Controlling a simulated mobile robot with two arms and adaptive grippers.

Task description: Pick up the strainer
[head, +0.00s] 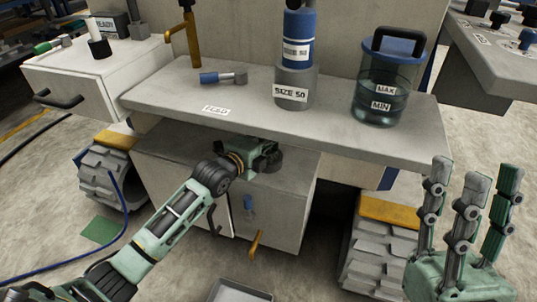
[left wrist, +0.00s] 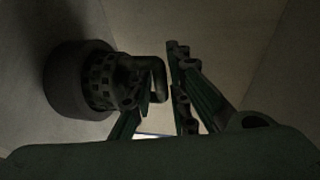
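The strainer (left wrist: 100,80) shows in the left wrist view as a dark perforated cylinder with a wide dark base and a small curved handle (left wrist: 160,72). My left gripper (left wrist: 163,85) has its fingers on either side of this handle. Shadow hides whether they press on it. In the head view my left gripper (head: 252,150) is below the front edge of the worktop, and a dark round part of the strainer (head: 269,160) shows beside it. My right gripper (head: 468,200) is open and empty at the right, its fingers pointing up.
The worktop (head: 180,95) overhangs my left gripper. A grey cabinet (head: 275,215) is below, with rubber tracks (head: 375,262) near the floor.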

